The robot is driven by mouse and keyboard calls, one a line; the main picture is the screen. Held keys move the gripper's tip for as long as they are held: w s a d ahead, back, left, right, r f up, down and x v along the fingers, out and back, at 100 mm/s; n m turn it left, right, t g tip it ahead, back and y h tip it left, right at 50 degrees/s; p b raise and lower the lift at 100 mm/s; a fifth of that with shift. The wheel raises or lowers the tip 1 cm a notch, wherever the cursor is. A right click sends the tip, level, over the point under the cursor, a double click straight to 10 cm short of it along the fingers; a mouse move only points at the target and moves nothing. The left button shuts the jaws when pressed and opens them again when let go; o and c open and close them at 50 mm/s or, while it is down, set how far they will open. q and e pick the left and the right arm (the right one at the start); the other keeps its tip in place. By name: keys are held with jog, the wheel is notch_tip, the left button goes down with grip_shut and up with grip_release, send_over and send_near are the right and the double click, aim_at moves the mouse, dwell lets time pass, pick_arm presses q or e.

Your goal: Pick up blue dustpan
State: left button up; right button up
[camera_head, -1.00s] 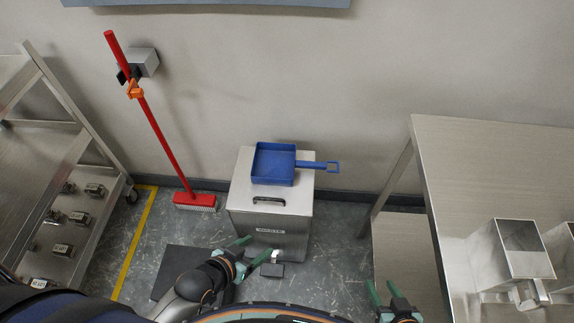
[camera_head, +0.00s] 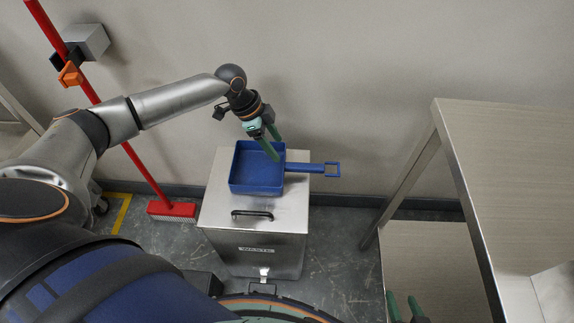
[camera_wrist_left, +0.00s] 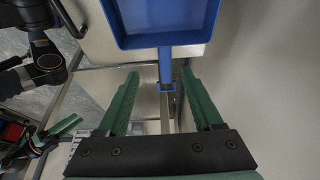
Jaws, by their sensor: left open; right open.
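The blue dustpan (camera_head: 257,178) lies on top of the metal waste bin, its handle (camera_head: 318,169) pointing right past the lid edge. My left gripper (camera_head: 276,148) is open above the right side of the pan, near where the handle joins it. In the left wrist view the pan (camera_wrist_left: 165,22) is at the top, and the handle (camera_wrist_left: 165,70) runs down toward the space between the open green fingers of my left gripper (camera_wrist_left: 160,80). My right gripper (camera_head: 404,304) is at the bottom edge of the head view, only its green fingertips showing, apart and empty.
The waste bin (camera_head: 256,228) stands near the wall with a black lid handle (camera_head: 252,214). A red broom (camera_head: 172,210) leans at the left by a wall bracket (camera_head: 87,42). A steel table (camera_head: 510,150) stands at the right.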

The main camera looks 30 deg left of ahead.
aim_at(290, 165)
pick_arm(q)
jog(key=b+x, duration=0.1)
jog(key=x, duration=0.5)
jog(key=shift+w+a+f+b, duration=0.1)
jog(key=shift+w+a+b, duration=0.05)
jog(key=shift+w+b, duration=0.15)
jog(key=b+x, duration=0.1)
jog(key=x, duration=0.4)
jog(key=shift+w+a+f+b, duration=0.1)
jog(key=shift+f+b, duration=0.25)
jog(key=shift+b, duration=0.05)
jog(key=shift+f, duration=0.1)
jog(key=shift+c, duration=0.3)
grip_shut()
